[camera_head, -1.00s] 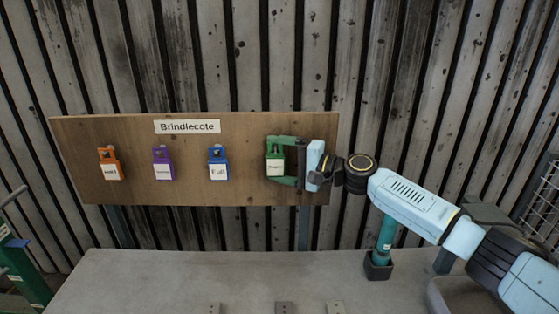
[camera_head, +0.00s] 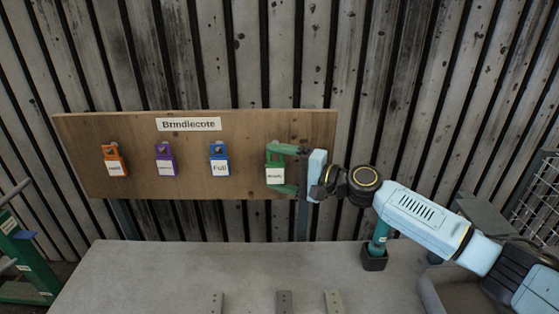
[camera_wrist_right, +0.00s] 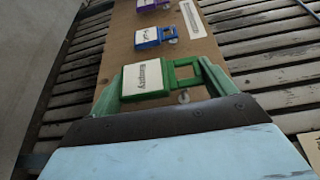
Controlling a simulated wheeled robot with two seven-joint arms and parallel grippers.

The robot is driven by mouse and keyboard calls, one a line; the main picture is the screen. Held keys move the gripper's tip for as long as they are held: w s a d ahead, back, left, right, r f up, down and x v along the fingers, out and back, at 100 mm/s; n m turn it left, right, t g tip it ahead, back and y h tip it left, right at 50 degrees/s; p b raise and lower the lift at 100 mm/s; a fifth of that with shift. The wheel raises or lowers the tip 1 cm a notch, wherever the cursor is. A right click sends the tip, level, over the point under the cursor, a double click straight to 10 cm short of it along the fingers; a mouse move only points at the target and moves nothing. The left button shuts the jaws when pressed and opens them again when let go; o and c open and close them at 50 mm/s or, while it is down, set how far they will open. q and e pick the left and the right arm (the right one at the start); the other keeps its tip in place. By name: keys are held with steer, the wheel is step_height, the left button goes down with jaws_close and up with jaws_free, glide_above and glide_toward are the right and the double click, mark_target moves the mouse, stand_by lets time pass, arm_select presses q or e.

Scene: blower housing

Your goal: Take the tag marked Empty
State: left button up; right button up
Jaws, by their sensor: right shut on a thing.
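A green tag (camera_head: 275,175) with a white label is at the right end of the wooden board (camera_head: 240,190). My right gripper (camera_head: 280,169) has its green fingers on either side of the tag and is shut on it. In the right wrist view the tag (camera_wrist_right: 146,78) lies between the fingers, its loop toward the upper right. Its label is blurred; I cannot read it surely. A pale peg (camera_wrist_right: 183,97) shows beside the loop; I cannot tell whether the tag still hangs on it. My left gripper is not in view.
Blue (camera_head: 219,161), purple (camera_head: 165,161) and orange (camera_head: 115,163) tags hang to the left; the blue label reads "Full". A "Brindlecote" sign (camera_head: 188,124) is above. A grey table (camera_head: 180,275) stands below, with a teal-handled thing in a dark holder (camera_head: 374,258).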

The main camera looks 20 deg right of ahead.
steer(key=shift+s, duration=0.25)
steer(key=shift+a, duration=0.1)
steer(key=shift+s+a+p, duration=0.15)
steer(key=shift+s+p, duration=0.35)
steer(key=shift+s, duration=0.05)
steer(key=s+a+p, duration=0.2)
steer(key=s+p, duration=0.1)
steer(key=s, duration=0.3)
steer(key=shift+s, duration=0.3)
